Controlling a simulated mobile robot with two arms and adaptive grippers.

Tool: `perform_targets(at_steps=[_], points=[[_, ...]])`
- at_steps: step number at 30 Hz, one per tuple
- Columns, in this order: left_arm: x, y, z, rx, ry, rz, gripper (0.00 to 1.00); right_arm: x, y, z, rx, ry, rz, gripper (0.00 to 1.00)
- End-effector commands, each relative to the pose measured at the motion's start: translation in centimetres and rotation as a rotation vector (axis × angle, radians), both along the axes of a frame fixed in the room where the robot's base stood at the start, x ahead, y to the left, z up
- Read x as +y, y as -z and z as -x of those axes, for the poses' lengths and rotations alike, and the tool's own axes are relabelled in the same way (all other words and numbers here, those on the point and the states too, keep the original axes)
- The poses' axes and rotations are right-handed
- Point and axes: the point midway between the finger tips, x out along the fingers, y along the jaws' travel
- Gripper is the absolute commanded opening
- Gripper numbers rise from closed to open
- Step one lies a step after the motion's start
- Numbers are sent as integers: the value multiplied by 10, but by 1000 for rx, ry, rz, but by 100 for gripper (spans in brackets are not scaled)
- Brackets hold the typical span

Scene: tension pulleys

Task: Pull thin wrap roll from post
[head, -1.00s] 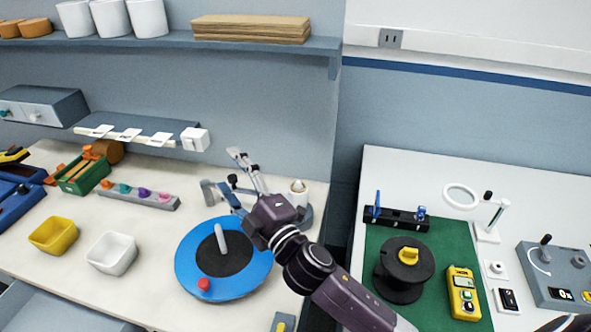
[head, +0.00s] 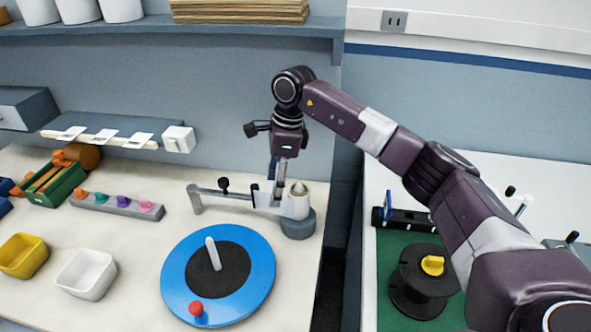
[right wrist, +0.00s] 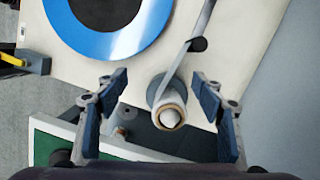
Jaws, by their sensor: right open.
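The thin wrap roll (head: 298,203) is a small pale roll standing upright on a post with a round grey base (head: 299,226), at the right end of the left bench. In the right wrist view the roll (right wrist: 169,115) is seen from above, its tan edge around a white core. My right gripper (head: 280,178) points down at the roll in the head view. In the right wrist view its fingers (right wrist: 162,82) are spread wide on either side of the roll, apart from it and holding nothing. My left gripper is not in view.
A grey bar with a black knob (head: 224,187) extends left from the roll. A blue turntable (head: 262,258) with an upright pin lies in front. A black spool (head: 418,279) sits on the green mat at right. The shelf (head: 240,24) is above.

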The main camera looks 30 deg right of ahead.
Motion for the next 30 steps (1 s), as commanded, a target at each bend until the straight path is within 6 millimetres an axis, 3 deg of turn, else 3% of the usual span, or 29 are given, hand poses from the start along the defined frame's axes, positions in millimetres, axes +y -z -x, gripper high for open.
perform_targets(at_steps=[1,3,7,11,24,30], points=[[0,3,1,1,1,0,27,-21,-5,0,12,12,57,62],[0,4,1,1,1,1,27,-44,-12,3,33,25,120,62],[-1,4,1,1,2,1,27,-66,-18,7,57,40,179,62],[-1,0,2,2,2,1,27,-71,-12,9,65,42,193,62],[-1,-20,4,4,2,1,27,-69,49,9,65,42,189,62],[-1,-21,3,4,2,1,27,-69,58,8,62,41,188,62]])
